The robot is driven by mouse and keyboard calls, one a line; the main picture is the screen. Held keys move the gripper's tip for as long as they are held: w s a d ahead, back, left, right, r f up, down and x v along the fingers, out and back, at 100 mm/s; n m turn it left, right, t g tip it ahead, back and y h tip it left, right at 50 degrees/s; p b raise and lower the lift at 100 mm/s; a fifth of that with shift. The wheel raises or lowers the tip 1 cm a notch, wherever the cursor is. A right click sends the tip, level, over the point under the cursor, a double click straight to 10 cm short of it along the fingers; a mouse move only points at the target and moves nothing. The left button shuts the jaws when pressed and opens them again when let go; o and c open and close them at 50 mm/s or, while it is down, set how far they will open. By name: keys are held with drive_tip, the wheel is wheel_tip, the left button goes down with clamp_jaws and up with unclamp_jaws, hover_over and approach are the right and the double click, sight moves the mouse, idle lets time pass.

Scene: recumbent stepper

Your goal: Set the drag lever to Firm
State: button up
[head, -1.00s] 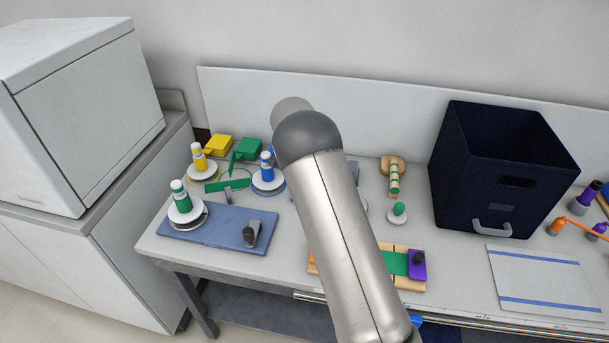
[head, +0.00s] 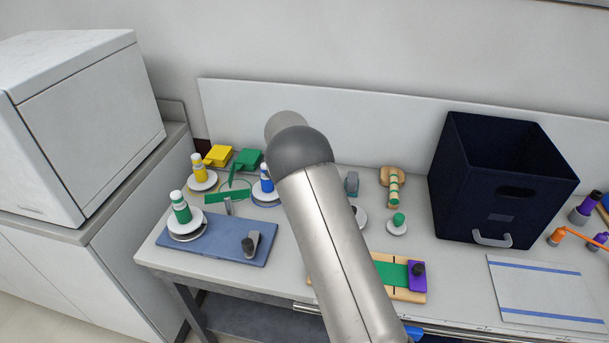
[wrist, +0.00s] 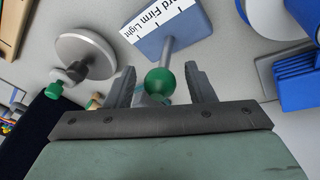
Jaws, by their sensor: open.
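The drag lever is a grey rod with a green ball knob (wrist: 160,82), seen in the wrist view. Its rod meets a blue base (wrist: 180,38) with a white label strip (wrist: 155,15) reading "Firm" and "Light", plus a cut-off word ending in "rd". I cannot tell which word the lever lines up with. My gripper (wrist: 160,72) is open in the wrist view, with one dark finger on each side of the knob and a gap on both sides. In the head view my arm hides the gripper and the lever.
A white disc (wrist: 86,56) with a green-tipped knob is left of the fingers in the wrist view; a blue ribbed object (wrist: 296,78) is at right. In the head view, a dark bin (head: 470,190) stands right, and a blue board (head: 215,240) lies left.

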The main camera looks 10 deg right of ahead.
drive_tip(key=b+v, duration=0.1)
drive_tip(key=v, duration=1.6)
drive_tip(key=shift+r+b, duration=0.15)
drive_tip(key=shift+b, duration=0.2)
drive_tip(key=s+d+r+n+y, duration=0.1)
drive_tip(key=s+d+n, duration=0.1)
drive_tip(key=s, duration=0.6)
drive_tip(key=s+d+r+n+y, duration=0.2)
drive_tip(key=s+n, duration=0.1)
drive_tip(key=s, duration=0.5)
drive_tip(key=s+f+n, duration=0.3)
drive_tip(key=s+f, duration=0.1)
drive_tip(key=s, duration=0.9)
drive_tip(key=s+f+n+y, duration=0.1)
drive_tip(key=s+f+n, duration=0.2)
drive_tip(key=s, duration=1)
drive_tip(key=shift+s+a+f, duration=0.15)
drive_tip(key=shift+a+f, duration=0.1)
drive_tip(key=shift+f, duration=0.25)
